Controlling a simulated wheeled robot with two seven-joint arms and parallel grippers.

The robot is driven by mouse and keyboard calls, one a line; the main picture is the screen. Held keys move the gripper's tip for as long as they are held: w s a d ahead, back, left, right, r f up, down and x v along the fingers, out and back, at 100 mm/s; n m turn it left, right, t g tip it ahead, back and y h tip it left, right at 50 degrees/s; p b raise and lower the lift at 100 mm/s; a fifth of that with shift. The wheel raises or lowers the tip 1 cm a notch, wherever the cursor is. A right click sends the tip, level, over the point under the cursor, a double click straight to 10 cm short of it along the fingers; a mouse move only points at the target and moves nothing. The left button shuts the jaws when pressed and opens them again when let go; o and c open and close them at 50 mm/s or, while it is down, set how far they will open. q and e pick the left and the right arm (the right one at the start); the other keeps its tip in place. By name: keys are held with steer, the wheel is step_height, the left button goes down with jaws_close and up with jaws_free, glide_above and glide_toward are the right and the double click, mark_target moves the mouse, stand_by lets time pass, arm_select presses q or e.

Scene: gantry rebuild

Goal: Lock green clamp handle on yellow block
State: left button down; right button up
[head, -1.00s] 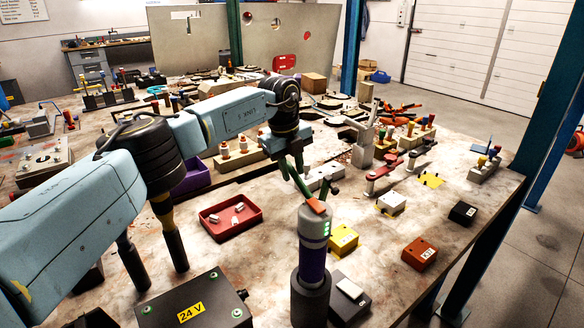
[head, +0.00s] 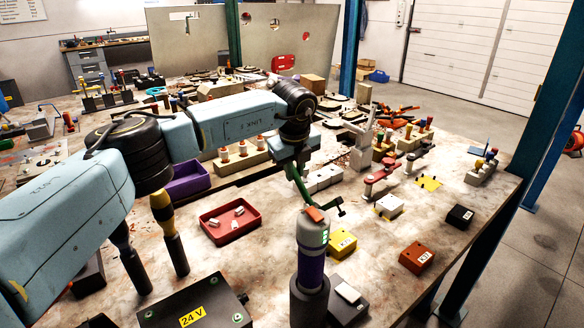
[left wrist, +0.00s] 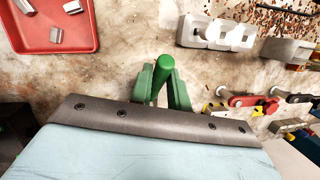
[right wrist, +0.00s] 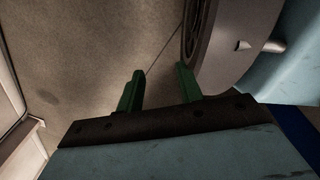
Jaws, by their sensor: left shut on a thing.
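My left gripper (head: 303,192) reaches down above the table near the middle of the head view. In the left wrist view its two fingers (left wrist: 162,88) are shut on the green clamp handle (left wrist: 165,63), a round green bar. The yellow block (head: 342,242) with a white label sits on the table just right of the grey and purple cylinder (head: 312,262). A dark clamp arm (head: 338,208) shows above the block. The clamp's lower part is hidden behind the cylinder. My right gripper (right wrist: 158,90) shows only in the right wrist view, open and empty.
The tall cylinder stands in front of the clamp. A red tray (head: 230,232) lies to the left, a black 24 V box (head: 195,305) in front. An orange block (head: 417,254), a white and yellow block (head: 389,207) and red-handled clamps (head: 380,175) are to the right.

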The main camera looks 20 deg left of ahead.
mark_target(299, 176)
arm_select(q)
steer(key=shift+s+d+r+t+y, duration=0.3)
steer(key=shift+d+t+y, duration=0.2)
steer(key=shift+y, duration=0.2)
steer(key=shift+s+d+r+y+b, duration=0.15)
steer(key=shift+d+r+y+b, duration=0.2)
steer(key=shift+b, duration=0.3)
steer(key=shift+s+d+r+t+y+b, duration=0.15)
steer(key=shift+s+d+t+y+b, duration=0.15)
steer(key=shift+d+t+y+b, duration=0.4)
steer(key=shift+a+r+y+b, duration=0.1)
steer(key=shift+a+y+b, duration=0.15)
steer(key=shift+b, duration=0.1)
arm_select(e)
steer(key=w, duration=0.7)
steer(key=shift+w+a+r, duration=0.15)
steer(key=shift+a, duration=0.1)
arm_select(q)
steer(key=c, duration=1.3)
jaws_free()
steer(key=shift+d, duration=0.1)
arm_select(e)
steer(key=shift+t, duration=0.3)
arm_select(q)
steer(key=shift+s, duration=0.1)
